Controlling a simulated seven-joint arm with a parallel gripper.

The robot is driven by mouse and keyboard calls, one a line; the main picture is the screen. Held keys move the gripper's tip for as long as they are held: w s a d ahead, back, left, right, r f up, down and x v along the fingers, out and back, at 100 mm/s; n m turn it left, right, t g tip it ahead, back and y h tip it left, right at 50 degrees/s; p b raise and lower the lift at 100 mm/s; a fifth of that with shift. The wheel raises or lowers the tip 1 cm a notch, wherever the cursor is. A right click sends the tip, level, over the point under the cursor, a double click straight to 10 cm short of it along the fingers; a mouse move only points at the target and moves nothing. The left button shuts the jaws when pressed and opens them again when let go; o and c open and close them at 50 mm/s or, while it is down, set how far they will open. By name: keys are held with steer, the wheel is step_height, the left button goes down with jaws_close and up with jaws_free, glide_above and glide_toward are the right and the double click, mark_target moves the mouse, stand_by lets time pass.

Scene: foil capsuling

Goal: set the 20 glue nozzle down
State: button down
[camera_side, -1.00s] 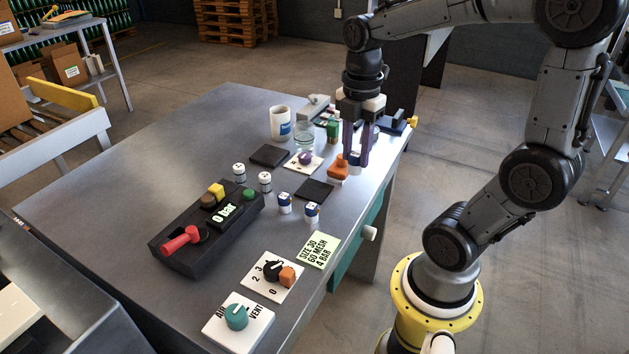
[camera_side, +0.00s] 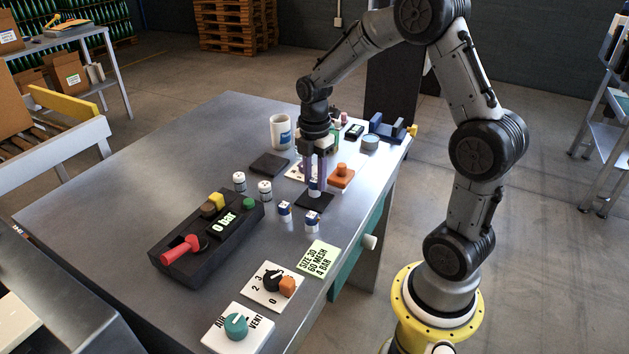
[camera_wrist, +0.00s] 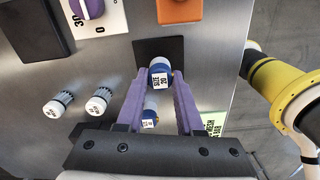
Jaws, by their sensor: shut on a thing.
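The 20 glue nozzle (camera_wrist: 158,78), white and blue with a "SIZE 20" label, is between the purple fingertips of my gripper (camera_wrist: 159,72), which is shut on it. In the side view my gripper (camera_side: 317,187) points straight down over the black square pad (camera_side: 315,203). The nozzle (camera_side: 314,188) looks upright there, partly hidden by the fingers. The pad (camera_wrist: 160,47) also shows behind the nozzle in the wrist view. I cannot tell whether the nozzle touches the pad.
Two white-and-grey ones (camera_side: 239,181) (camera_side: 265,191) stand left. An orange block (camera_side: 341,176) is close behind right. Another dark pad (camera_side: 269,164) and a mug (camera_side: 281,131) are farther back.

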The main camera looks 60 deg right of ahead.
mark_target(314, 180)
steer(key=shift+f, duration=0.55)
steer(key=shift+f, duration=0.15)
steer(key=c, duration=0.5)
jaws_free()
steer(key=shift+c, duration=0.2)
step_height(314, 180, up, 12)
steer(key=s+a+r+m+t, duration=0.3)
steer(key=s+a+m+t, duration=0.2)
steer(key=s+a+m, duration=0.8)
steer(key=s+m, duration=0.2)
steer(key=s, duration=0.2)
steer(key=shift+a+r+m+t, duration=0.15)
steer(key=shift+a+m+t, duration=0.15)
steer(key=shift+m, duration=0.1)
